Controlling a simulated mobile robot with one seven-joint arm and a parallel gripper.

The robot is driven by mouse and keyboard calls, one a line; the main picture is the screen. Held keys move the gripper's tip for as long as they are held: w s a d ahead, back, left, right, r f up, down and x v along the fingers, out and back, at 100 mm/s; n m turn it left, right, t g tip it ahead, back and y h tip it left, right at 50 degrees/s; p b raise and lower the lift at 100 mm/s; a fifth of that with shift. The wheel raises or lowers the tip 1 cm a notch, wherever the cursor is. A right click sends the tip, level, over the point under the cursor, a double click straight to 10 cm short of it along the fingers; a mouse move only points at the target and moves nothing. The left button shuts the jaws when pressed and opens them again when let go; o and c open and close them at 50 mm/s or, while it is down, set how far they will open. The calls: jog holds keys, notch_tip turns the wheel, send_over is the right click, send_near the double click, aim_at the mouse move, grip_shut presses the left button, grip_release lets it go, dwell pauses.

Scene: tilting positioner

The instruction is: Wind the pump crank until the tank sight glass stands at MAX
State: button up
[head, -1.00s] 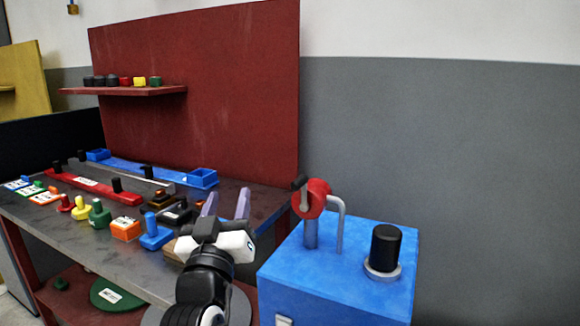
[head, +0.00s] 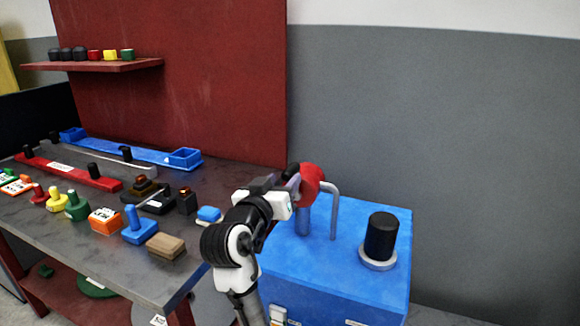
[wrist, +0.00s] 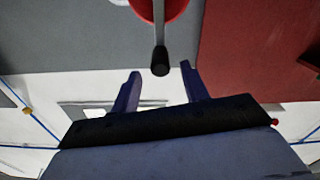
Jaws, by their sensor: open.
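The pump crank has a red round hub (head: 313,177) on a grey post above a blue cabinet (head: 330,240). Its black-tipped handle (wrist: 160,62) points toward my wrist camera, with the red hub behind it at the top edge. My gripper (wrist: 160,88) is open and empty. Its fingers lie to either side of the handle's line, and the handle end appears just beyond the fingertips. In the head view my gripper (head: 291,186) is close at the left of the hub, partly covering the handle. I cannot make out a sight glass or a MAX mark.
A black cylinder (head: 382,237) in a grey collar stands on the cabinet's right side. A grey bent pipe (head: 334,205) rises close to the hub. The workbench (head: 95,250) at left holds several coloured knobs and blocks, including a wooden block (head: 166,246).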

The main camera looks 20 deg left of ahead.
jog(key=shift+w+p, duration=0.55)
jog(key=shift+w, duration=2.25)
grip_shut()
